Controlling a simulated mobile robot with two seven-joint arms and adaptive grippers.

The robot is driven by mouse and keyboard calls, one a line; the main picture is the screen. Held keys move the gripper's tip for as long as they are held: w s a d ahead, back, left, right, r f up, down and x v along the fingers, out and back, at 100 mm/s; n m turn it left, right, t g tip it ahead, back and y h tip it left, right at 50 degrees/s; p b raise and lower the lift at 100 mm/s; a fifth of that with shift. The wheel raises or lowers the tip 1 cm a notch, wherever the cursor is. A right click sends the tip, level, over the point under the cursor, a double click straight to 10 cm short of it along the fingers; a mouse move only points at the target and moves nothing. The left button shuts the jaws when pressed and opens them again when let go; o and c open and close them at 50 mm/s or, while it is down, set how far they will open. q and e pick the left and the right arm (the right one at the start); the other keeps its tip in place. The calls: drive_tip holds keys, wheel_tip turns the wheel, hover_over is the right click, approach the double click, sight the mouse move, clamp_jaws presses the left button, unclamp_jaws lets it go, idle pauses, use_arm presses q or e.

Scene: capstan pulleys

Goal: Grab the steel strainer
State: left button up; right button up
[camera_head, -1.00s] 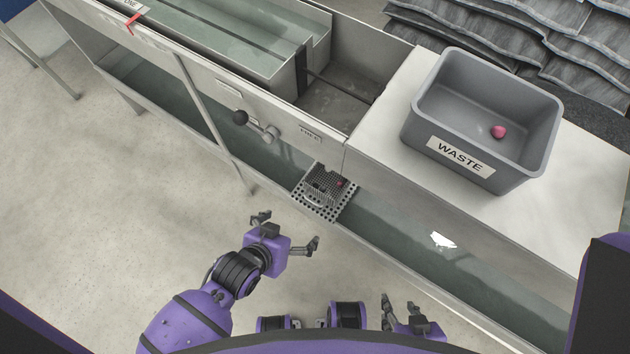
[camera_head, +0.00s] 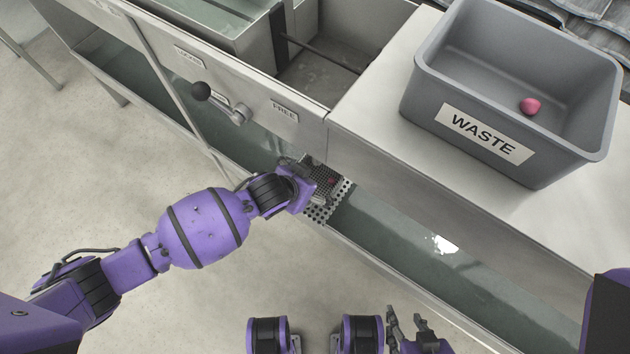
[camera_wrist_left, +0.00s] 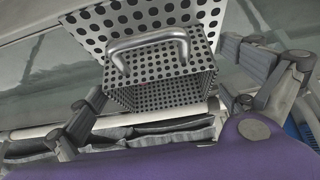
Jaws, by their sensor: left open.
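The steel strainer (camera_head: 319,213) is a perforated metal basket at the edge of the water channel, partly hidden by my left gripper in the head view. A small pink lump shows inside it. In the left wrist view the strainer (camera_wrist_left: 160,91) fills the upper middle, with its bent rod handle (camera_wrist_left: 150,42) facing me. My left gripper (camera_head: 308,181) is over the strainer. In the wrist view its spread fingers (camera_wrist_left: 168,78) stand on either side of the basket, and nothing is clasped between them. My right gripper (camera_head: 408,322) is open and empty at the bottom, away from the strainer.
A grey bin marked WASTE (camera_head: 428,92) stands on the pale counter (camera_head: 375,110) at right, with a pink lump (camera_head: 530,106) inside. A lever with a black knob (camera_head: 202,91) sticks out from the tank front. The water channel (camera_head: 400,228) runs diagonally below.

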sight(320, 174)
use_arm(q)
drive_tip(key=shift+b+x, duration=0.3)
drive_tip(key=shift+x, duration=0.95)
drive_tip(key=shift+w+d+f, duration=0.1)
drive_tip(key=shift+w+d, duration=0.05)
use_arm(e)
drive_tip(key=shift+s+d+f, duration=0.2)
drive_tip(key=shift+s+f, duration=0.2)
drive_tip(key=shift+f, duration=0.1)
use_arm(q)
drive_tip(key=c, duration=0.9)
drive_tip(key=shift+c, duration=0.2)
use_arm(e)
drive_tip(key=shift+w+a, duration=0.1)
drive_tip(key=shift+w, duration=0.3)
use_arm(q)
drive_tip(key=shift+r, duration=0.3)
use_arm(e)
drive_tip(key=shift+w+r, duration=0.15)
